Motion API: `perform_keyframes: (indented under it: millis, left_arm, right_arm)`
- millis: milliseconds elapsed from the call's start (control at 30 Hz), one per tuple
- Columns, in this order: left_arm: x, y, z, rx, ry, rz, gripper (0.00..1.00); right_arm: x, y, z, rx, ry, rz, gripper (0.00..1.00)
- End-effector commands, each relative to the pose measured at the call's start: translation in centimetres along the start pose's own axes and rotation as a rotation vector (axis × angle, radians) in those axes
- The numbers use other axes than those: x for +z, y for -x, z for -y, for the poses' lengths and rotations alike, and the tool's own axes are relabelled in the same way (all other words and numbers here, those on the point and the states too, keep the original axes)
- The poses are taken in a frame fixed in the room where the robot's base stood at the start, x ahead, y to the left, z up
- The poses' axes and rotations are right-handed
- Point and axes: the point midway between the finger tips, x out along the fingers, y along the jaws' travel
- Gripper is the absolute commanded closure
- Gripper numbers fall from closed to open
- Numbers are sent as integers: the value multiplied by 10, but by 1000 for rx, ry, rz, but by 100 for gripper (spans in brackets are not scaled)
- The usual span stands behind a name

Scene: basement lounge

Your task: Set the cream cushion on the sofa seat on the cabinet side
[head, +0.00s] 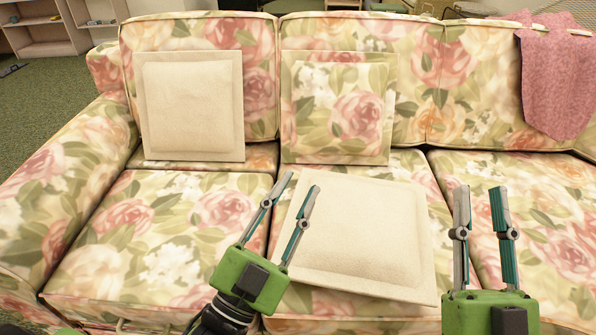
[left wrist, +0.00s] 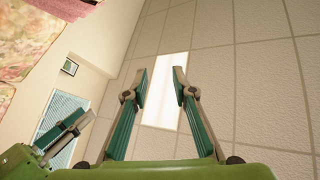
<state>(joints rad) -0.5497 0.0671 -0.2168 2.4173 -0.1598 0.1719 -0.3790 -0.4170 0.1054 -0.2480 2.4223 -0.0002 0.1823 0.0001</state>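A cream cushion (head: 355,232) lies tilted on the middle sofa seat (head: 340,306), its front edge near the seat's front. A second cream cushion (head: 193,105) stands upright against the backrest above the left seat (head: 150,235), on the side of the shelf cabinet (head: 45,30). My left gripper (head: 302,181) is open and empty, in front of the near cushion's left edge in the head view. In the left wrist view its open fingers (left wrist: 160,80) point up at the ceiling. My right gripper (head: 479,190) is open and empty, to the right of that cushion.
A floral cushion (head: 337,110) leans on the middle backrest. A pink cloth (head: 557,85) hangs over the backrest at the right. The left armrest (head: 70,185) borders the left seat, whose front part is clear. Green carpet (head: 40,105) shows behind the armrest.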

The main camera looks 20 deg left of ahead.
Motion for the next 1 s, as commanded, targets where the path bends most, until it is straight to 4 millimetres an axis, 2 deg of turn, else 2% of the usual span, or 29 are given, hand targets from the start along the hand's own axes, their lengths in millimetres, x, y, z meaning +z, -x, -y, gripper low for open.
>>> perform_keyframes:
  millis: [33, 100, 233, 367, 733, 867, 967, 1000]
  left_arm:
    - [-12, -10, 4, -7, 125, -46, 75]
    - [-24, -18, 9, -8, 282, -88, 75]
    - [-38, -27, 13, 0, 462, -137, 75]
    - [-41, -29, 15, 3, 519, -149, 75]
    - [-41, -29, 15, 3, 517, -146, 75]
    - [-31, -32, 11, 16, 513, -84, 75]
    - [-6, -34, 1, 46, 505, 55, 75]
    - [8, -32, -4, 61, 500, 130, 75]
  right_arm:
    - [0, 0, 0, 0, 0, 0, 73]
    - [0, 0, 0, 0, 0, -1, 73]
    - [0, 0, 0, 0, 0, -1, 73]
    - [0, 0, 0, 0, 0, -1, 73]
    - [-2, 0, 0, -1, 1, -5, 73]
    - [9, -2, -2, 2, 4, 58, 73]
    - [35, 0, -5, 9, 9, 199, 73]
    - [50, 3, -7, 13, 12, 276, 73]
